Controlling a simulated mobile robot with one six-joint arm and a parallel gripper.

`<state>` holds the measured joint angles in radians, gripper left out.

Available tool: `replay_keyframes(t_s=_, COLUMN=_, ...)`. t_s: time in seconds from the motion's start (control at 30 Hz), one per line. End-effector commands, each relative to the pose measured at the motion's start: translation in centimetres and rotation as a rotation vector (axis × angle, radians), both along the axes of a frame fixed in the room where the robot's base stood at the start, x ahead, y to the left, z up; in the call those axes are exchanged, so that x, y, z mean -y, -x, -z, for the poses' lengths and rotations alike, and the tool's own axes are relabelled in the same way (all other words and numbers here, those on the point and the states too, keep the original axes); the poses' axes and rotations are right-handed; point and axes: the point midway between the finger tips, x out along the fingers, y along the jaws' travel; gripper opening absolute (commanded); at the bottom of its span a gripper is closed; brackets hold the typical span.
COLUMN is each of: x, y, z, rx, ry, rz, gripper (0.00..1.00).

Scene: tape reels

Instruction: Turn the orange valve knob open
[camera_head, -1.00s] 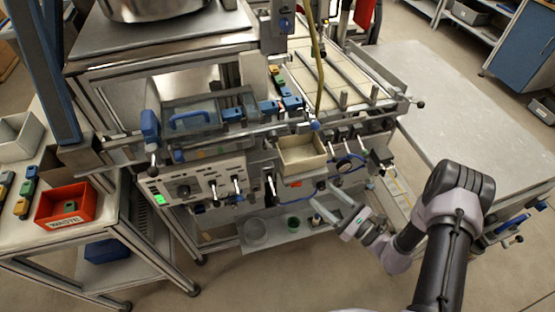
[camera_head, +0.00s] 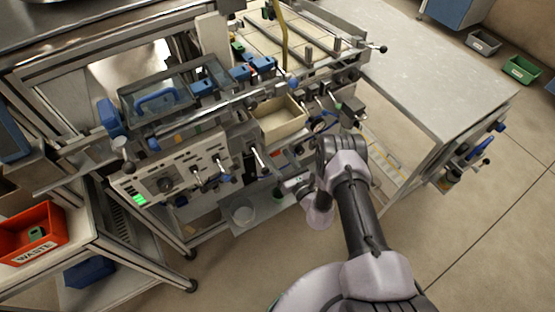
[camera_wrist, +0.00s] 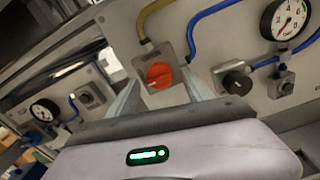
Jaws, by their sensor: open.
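The orange valve knob (camera_wrist: 159,75) shows in the wrist view, round with a ridge across it, on a grey square block fixed to a light panel. My gripper (camera_wrist: 165,92) is open. Its two fingers stand apart, one on either side of the knob in this view, with the knob seen between them. Contact is not visible, and I cannot tell the gap to the knob. In the head view my gripper is mostly hidden behind my own wrist, and the orange knob cannot be made out there.
A yellow hose (camera_wrist: 152,22) and a blue hose (camera_wrist: 205,14) run close to the knob block. A black knob (camera_wrist: 236,79) and a gauge (camera_wrist: 288,18) sit to its right. In the head view an open tray (camera_head: 283,122) juts from the machine near my arm.

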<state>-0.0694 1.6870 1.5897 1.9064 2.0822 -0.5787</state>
Motion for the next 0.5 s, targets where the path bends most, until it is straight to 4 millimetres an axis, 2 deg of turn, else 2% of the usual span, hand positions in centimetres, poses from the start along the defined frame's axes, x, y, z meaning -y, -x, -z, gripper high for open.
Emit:
replay_keyframes(t_s=0.13, x=-0.62, y=-0.91, z=-0.04, rx=0.001, ry=-0.001, rz=0.0, gripper=0.59)
replay_keyframes(t_s=0.37, x=-0.68, y=-1.0, z=-0.1, rx=0.0, ry=0.0, rz=0.0, gripper=0.59)
replay_keyframes(t_s=0.5, x=-0.67, y=-0.99, z=-0.09, rx=0.0, ry=0.0, rz=0.0, gripper=0.36)
